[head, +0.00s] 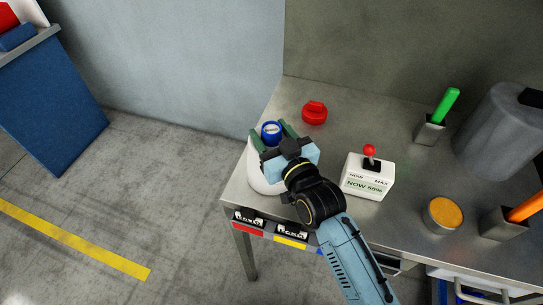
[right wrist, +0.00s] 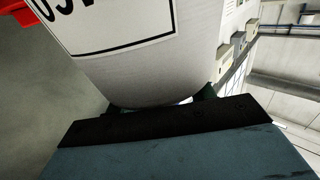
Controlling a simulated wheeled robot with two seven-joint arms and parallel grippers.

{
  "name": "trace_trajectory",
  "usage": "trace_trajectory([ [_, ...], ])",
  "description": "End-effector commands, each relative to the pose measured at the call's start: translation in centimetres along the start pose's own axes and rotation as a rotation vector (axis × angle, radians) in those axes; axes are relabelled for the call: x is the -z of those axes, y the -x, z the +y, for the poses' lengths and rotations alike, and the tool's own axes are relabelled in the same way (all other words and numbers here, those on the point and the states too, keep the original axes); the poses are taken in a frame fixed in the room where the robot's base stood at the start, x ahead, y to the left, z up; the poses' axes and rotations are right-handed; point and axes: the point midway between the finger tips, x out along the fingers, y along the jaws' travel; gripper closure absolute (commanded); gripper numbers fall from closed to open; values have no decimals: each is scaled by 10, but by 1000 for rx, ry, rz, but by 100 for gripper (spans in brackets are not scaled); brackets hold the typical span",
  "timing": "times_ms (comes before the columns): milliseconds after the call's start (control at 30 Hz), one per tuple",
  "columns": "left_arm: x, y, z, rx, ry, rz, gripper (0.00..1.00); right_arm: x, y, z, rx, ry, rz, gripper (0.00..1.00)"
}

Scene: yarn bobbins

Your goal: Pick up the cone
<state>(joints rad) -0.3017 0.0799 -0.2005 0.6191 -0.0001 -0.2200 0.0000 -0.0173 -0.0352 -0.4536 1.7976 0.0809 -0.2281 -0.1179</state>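The cone (head: 262,180) is a white bobbin with a blue ring-shaped top (head: 271,131). It is at the table's near left corner in the head view. My right gripper (head: 273,134) reaches over it, with dark green fingers on either side of the blue top. Whether the fingers press on it cannot be told. In the right wrist view the cone's white side (right wrist: 145,70), with black print and a black frame, fills the upper middle close to the palm. The palm hides most of the fingers there. My left gripper is not in view.
On the metal table (head: 325,208) are a red lidded object (head: 314,113), a white counter box (head: 367,178) with a red-knobbed lever, an orange-topped round tin (head: 443,214), holders with green and orange sticks, and a grey cylinder (head: 500,130). A blue bin (head: 45,110) stands at the left.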

Motion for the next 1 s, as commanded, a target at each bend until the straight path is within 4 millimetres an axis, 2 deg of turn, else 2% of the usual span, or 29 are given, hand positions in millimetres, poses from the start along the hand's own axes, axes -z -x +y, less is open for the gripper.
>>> trace_trajectory([
  [33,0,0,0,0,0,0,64,0,0,0,0,0,0,54],
  [400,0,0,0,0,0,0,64,0,0,0,0,0,0,100],
  [800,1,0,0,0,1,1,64,4,0,0,0,0,7,100],
  [867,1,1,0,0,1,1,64,9,0,0,-1,0,10,100],
  [1000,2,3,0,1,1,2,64,30,0,0,-1,0,12,100],
])
